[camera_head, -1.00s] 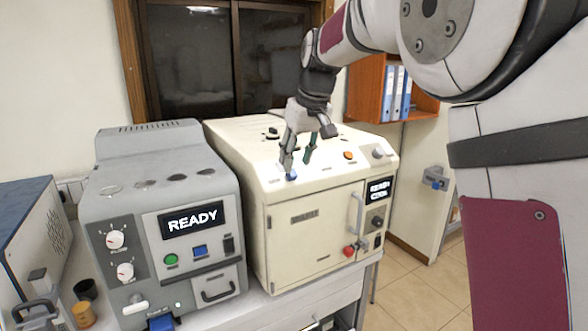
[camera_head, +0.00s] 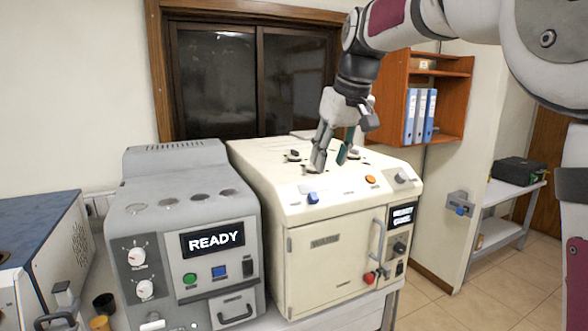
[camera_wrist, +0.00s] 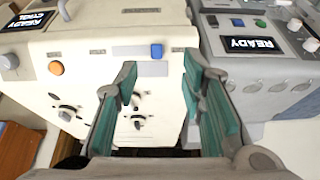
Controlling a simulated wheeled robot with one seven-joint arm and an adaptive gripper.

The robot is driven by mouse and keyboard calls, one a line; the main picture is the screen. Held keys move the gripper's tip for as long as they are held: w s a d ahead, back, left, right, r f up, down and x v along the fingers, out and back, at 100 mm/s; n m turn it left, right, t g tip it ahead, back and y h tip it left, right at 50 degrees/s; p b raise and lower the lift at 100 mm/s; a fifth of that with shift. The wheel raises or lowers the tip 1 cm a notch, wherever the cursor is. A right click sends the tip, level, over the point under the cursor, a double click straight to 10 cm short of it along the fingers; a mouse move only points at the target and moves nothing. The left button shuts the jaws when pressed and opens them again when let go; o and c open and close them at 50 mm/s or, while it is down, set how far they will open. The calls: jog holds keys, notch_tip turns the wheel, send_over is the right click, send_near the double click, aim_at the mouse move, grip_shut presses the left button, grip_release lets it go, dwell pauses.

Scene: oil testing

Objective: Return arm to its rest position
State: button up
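My gripper (camera_head: 334,160) hangs over the top of the cream testing machine (camera_head: 335,262), fingers pointing down. The wrist view shows its two fingers with green pads (camera_wrist: 165,95) spread apart, with nothing between them. Below them lie the cream machine's top panel, with a blue button (camera_wrist: 156,51), an orange button (camera_wrist: 56,68) and dark knobs. In the head view the blue button (camera_head: 312,198) is left of and below the fingertips, and the orange button (camera_head: 370,180) is to their right. Whether the fingertips touch the panel is hard to tell; they look above it.
A grey machine with a READY display (camera_head: 212,240) stands close on the left. A blue-topped box (camera_head: 40,225) is at the far left. A wooden shelf with blue binders (camera_head: 420,115) hangs behind on the right. Open floor (camera_head: 500,285) lies right of the bench.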

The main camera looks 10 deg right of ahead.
jog(key=s+d+f+m, duration=0.1)
jog(key=s+f, duration=0.3)
jog(key=s, duration=0.6)
jog(key=s+d+f+m+h, duration=0.1)
jog(key=s+f, duration=0.3)
jog(key=s, duration=0.6)
jog(key=s+d+f+m+t+b, duration=0.1)
jog(key=s+f, duration=0.3)
jog(key=s, duration=0.7)
jog(key=shift+d+f, duration=0.2)
jog(key=shift+f, duration=0.2)
